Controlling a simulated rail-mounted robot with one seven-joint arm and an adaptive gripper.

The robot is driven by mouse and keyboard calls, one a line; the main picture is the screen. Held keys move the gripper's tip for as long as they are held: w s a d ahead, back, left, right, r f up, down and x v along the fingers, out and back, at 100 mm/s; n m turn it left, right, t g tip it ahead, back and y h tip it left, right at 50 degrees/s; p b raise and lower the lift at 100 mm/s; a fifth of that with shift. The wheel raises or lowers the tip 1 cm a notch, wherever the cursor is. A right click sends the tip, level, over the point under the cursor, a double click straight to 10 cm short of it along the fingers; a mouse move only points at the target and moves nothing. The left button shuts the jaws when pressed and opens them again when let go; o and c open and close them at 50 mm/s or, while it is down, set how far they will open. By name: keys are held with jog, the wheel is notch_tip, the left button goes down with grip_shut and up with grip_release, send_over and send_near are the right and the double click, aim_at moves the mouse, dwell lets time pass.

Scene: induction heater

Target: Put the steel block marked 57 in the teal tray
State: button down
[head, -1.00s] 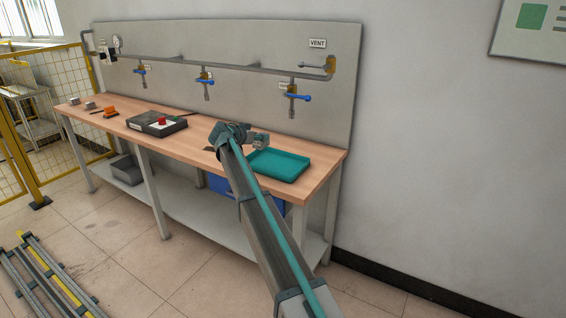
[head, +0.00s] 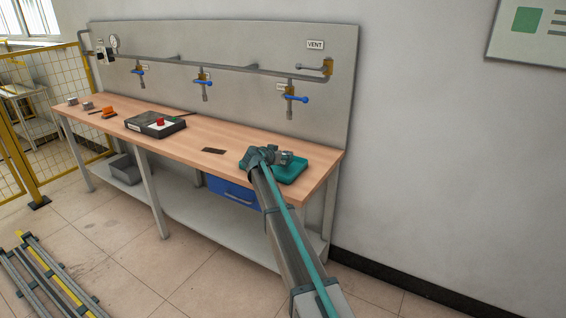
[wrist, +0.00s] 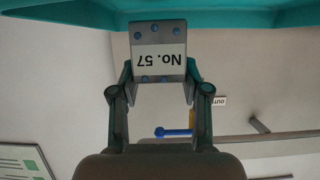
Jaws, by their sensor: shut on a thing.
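The steel block (wrist: 158,50) fills the space between the fingertips in the wrist view. Its white label reads "No. 57", upside down, with blue dots around it. My gripper (wrist: 158,78) is shut on it. In the head view my gripper (head: 284,158) is at the right end of the bench, over the teal tray (head: 291,174), and hides part of it. The tray also spans the top edge of the wrist view (wrist: 70,12). I cannot tell whether the block touches the tray.
The wooden bench (head: 190,138) bears a dark control box (head: 155,124) with a red button, a dark plate (head: 213,150), an orange item (head: 108,112) and grey blocks (head: 87,105) at the far left. Pipes with blue-handled valves (head: 295,98) run along the back panel. A blue drawer (head: 234,190) hangs below.

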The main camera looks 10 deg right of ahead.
aim_at(283, 162)
jog(key=shift+d+f+p, duration=0.1)
jog(key=shift+f+p, duration=0.35)
jog(key=shift+f, duration=1)
jog(key=c, duration=0.6)
grip_release()
jog(key=shift+f, duration=0.1)
jog(key=shift+o, duration=0.2)
jog(key=b+v, duration=0.2)
jog(key=v, duration=1)
